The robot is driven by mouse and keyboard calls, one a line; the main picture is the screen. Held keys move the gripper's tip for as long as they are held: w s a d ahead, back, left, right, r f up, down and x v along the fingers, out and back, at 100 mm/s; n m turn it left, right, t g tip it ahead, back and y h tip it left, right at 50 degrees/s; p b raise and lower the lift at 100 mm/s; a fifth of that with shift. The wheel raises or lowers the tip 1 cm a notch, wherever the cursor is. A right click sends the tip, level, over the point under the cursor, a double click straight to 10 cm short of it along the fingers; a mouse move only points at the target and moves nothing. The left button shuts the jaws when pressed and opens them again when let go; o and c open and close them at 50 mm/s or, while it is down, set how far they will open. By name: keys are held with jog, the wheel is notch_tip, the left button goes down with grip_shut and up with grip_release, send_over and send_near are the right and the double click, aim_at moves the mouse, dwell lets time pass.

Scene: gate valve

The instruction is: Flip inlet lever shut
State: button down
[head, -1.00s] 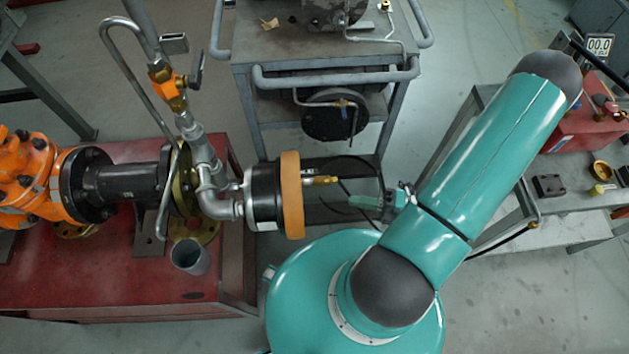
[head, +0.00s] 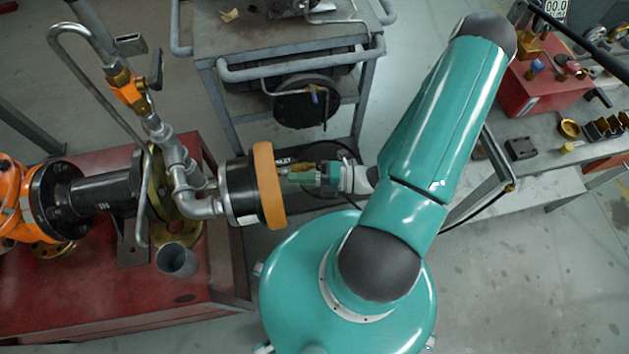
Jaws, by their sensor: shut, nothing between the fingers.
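A small brass fitting (head: 283,169) sticks out to the right from the centre of the orange-rimmed black flange (head: 268,185). A dark tag ending in "LET" is partly visible behind it. My gripper (head: 292,178) is shut and empty, its fingers pointing left right beside this fitting and overlapping it in the picture. I cannot tell whether they touch. The inlet lever cannot be made out clearly there. Another dark lever (head: 156,68) stands upright on the orange and brass valve (head: 126,92) on the pipe at upper left, well away from my gripper.
The flange and pipes sit over a red bench (head: 205,330) at left, with a grey cup (head: 177,260) on it. A grey cart (head: 225,108) stands behind. A side bench (head: 545,185) with a red box (head: 540,88) is at right. Open floor lies between cart and bench.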

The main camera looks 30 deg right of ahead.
jog(key=shift+w+d, duration=0.2)
jog(key=shift+w, duration=0.4)
jog(key=shift+w+d, duration=0.2)
jog(key=shift+w, duration=0.35)
